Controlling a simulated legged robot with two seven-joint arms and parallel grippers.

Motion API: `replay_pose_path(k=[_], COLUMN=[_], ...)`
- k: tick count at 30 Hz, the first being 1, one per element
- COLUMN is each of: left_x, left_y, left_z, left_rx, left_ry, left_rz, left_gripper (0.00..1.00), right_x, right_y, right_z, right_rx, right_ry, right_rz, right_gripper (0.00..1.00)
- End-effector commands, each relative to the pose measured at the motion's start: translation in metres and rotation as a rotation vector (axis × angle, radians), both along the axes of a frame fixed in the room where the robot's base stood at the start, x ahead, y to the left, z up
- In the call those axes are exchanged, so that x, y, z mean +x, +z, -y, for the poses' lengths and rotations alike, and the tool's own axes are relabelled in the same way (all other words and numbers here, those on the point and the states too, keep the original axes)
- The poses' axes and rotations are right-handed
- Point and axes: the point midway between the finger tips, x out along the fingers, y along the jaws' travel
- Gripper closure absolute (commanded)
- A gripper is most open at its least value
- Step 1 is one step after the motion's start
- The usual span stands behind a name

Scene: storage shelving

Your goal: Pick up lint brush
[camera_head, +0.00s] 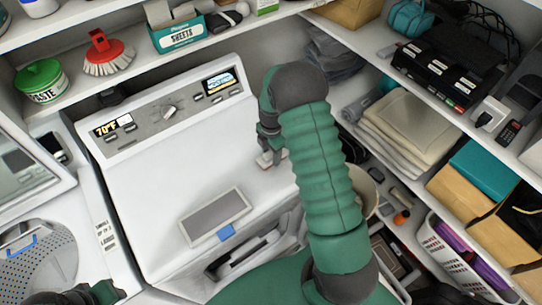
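No thing in view is clearly a lint brush. A small pale object with a reddish part (266,160) lies on the white machine top, partly hidden by my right gripper; I cannot tell what it is. My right gripper (270,148) points down just above or at this object, with the green sleeved arm hiding much of it. I cannot tell whether its fingers are open or touching. A red round brush with white bristles (108,53) stands on the back shelf. My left gripper (88,295) shows only partly at the bottom left edge; its fingers are unclear.
The white machine (150,190) has a control panel behind and a grey panel with a blue tab (215,216) in front. A green-lidded tub (40,80) and a sheets box (178,33) stand on the back shelf. Loaded shelves and a white basket (449,250) crowd the right.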

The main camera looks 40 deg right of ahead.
Motion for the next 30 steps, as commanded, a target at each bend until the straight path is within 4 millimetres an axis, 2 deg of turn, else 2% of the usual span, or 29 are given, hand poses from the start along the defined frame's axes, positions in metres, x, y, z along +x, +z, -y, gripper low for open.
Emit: replay_pose_path(k=[2, 10, 20, 28, 30], left_x=[0.000, 0.000, 0.000, 0.000, 0.000], left_y=[0.000, 0.000, -0.002, -0.016, -0.020], left_z=[0.000, 0.000, 0.000, 0.000, 0.000], left_rx=[0.000, 0.000, 0.000, 0.000, 0.000], left_ry=[0.000, 0.000, 0.000, 0.000, 0.000], left_rz=[0.000, 0.000, 0.000, 0.000, 0.000], left_gripper=[0.64, 0.64, 0.64, 0.64, 0.64], right_x=[0.000, 0.000, 0.001, 0.001, -0.009], right_y=[0.000, 0.000, 0.003, 0.032, 0.035], right_z=[0.000, 0.000, 0.000, 0.000, -0.006], right_rx=[0.000, 0.000, 0.000, -0.001, 0.002], right_ry=[-0.001, -0.001, -0.001, -0.001, 0.000], right_rz=[0.001, 0.000, 0.002, 0.005, 0.000], right_gripper=[0.62, 0.97, 0.97, 0.97, 0.97])
